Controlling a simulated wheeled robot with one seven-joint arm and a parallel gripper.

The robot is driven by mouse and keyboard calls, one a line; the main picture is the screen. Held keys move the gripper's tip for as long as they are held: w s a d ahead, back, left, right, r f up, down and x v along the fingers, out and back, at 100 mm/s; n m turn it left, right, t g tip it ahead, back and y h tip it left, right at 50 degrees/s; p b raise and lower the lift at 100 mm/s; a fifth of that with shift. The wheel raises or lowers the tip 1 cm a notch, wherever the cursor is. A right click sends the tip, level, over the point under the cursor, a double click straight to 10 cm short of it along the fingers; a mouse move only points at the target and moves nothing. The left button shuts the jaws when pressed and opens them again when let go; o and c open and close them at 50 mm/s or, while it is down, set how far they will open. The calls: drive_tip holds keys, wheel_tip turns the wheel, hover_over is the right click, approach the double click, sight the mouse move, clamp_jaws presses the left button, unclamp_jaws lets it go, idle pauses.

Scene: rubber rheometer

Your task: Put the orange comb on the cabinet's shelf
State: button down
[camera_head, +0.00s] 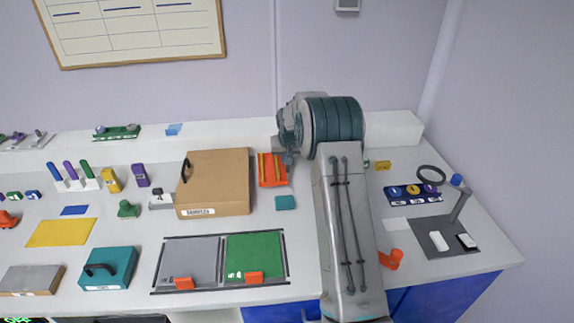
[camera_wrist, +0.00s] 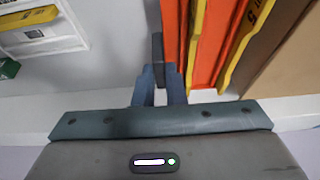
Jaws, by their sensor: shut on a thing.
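The orange comb (camera_head: 272,181), a flat orange piece with yellow strips, is just right of the brown box-like cabinet (camera_head: 222,180) in the head view. In the wrist view the comb (camera_wrist: 205,45) fills the upper right, with the brown wall (camera_wrist: 292,60) beside it. My gripper (camera_wrist: 158,80) is shut on a dark grip that seems to belong to the comb's near edge. In the head view my gripper (camera_head: 289,158) is at the comb's right edge, partly hidden by my arm. The cabinet's inside and its shelf are not visible.
A teal block (camera_head: 285,202) lies in front of the comb. A framed mat with grey and green panels (camera_head: 222,287) lies nearer. A raised white ledge (camera_head: 230,134) runs behind. A teal case (camera_head: 107,268) and several small tools stand at left. An orange piece (camera_head: 391,259) lies right of my arm.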

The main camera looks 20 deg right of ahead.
sight(287, 166)
drive_tip(key=shift+f+p, duration=0.4)
drive_tip(key=shift+f, duration=1.7)
drive_tip(key=c, duration=1.5)
unclamp_jaws()
